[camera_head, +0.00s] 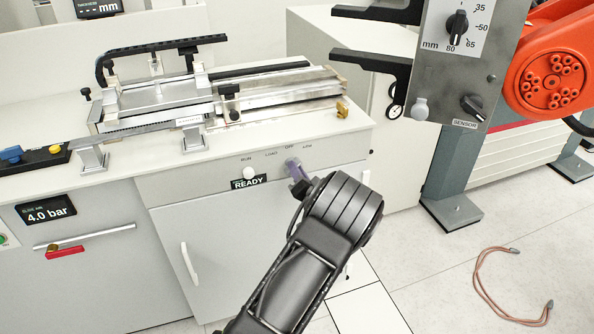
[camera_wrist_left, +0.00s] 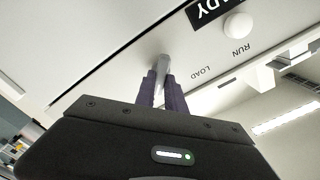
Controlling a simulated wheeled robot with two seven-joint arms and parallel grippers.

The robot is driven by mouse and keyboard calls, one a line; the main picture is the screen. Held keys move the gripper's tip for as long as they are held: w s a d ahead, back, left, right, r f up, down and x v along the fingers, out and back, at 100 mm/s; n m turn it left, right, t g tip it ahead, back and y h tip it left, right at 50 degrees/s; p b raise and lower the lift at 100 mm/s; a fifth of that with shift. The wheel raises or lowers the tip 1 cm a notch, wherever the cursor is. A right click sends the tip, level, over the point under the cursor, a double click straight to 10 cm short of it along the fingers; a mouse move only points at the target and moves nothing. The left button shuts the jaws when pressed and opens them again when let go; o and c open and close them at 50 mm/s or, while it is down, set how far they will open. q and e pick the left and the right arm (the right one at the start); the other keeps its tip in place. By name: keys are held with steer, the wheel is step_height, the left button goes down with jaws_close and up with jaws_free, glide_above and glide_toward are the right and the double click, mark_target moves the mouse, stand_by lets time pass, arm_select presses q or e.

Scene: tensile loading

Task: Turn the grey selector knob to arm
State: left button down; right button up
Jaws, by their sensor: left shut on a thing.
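The grey selector knob (camera_wrist_left: 163,64) is on the pale front panel of the bench, shown between the fingertips in the left wrist view. In the head view, its place is largely covered by my left gripper (camera_head: 294,168), which reaches the panel from below. My left gripper (camera_wrist_left: 164,82) is shut on the knob with its purple fingers at either side. Small labels RUN, LOAD, OFF and one at the right run above it. The knob's exact pointing is hidden. My right gripper is not in view.
A white round button (camera_head: 249,173) and a READY display (camera_head: 249,183) sit left of the knob. A metal fixture (camera_head: 160,100) stands on the benchtop. A grey machine panel (camera_head: 452,60) with dark arms stands at the right. A cable (camera_head: 480,285) lies on the floor.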

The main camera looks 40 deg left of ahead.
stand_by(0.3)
arm_select(q)
steer(key=c, duration=1.4)
jaws_free()
steer(key=b+v, duration=0.1)
steer(key=v, duration=0.6)
steer(key=shift+s+d, duration=0.2)
steer(key=shift+d, duration=0.15)
